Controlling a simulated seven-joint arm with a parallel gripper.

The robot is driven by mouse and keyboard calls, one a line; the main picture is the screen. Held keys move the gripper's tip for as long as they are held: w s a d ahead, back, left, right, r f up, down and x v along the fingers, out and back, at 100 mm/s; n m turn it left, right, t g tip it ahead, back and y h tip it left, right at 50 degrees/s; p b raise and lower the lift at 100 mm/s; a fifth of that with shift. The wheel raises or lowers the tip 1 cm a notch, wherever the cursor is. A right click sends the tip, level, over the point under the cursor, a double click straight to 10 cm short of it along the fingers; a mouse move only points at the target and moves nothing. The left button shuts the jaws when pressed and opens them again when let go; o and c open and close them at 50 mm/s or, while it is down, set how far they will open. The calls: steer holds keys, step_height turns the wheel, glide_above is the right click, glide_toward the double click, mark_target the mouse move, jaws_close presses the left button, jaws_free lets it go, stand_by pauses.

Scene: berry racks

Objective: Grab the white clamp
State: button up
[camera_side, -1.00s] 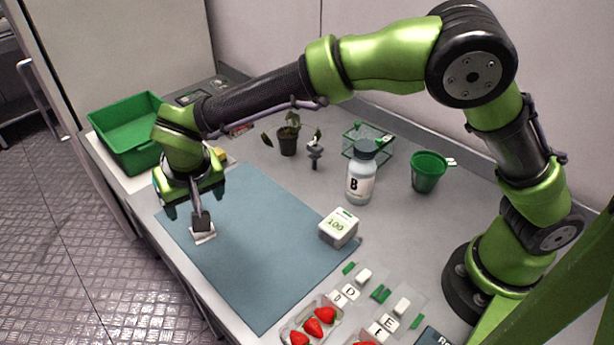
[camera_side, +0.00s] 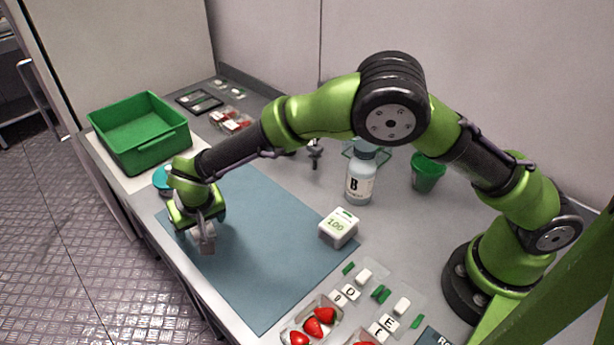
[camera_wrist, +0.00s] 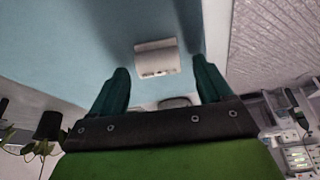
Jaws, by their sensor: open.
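The white clamp (camera_wrist: 157,57) shows in the wrist view as a pale block on the blue mat, centred between and slightly beyond my fingertips. In the side view a light grey-white piece (camera_side: 207,240), which looks like the clamp, shows just under my gripper (camera_side: 198,218) at the mat's left part. My gripper is open, with its two teal fingers (camera_wrist: 160,66) spread wider than the clamp in the wrist view. I see no clear finger contact. The side view does not clearly separate the fingers from the clamp.
A green bin (camera_side: 155,150) stands behind left. A white block (camera_side: 338,228), a bottle (camera_side: 360,178) and a green cup (camera_side: 427,175) stand to the right. Strawberries (camera_side: 312,325) lie at the front.

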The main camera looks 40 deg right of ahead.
steer(key=c, duration=1.1)
steer(key=shift+r, duration=0.15)
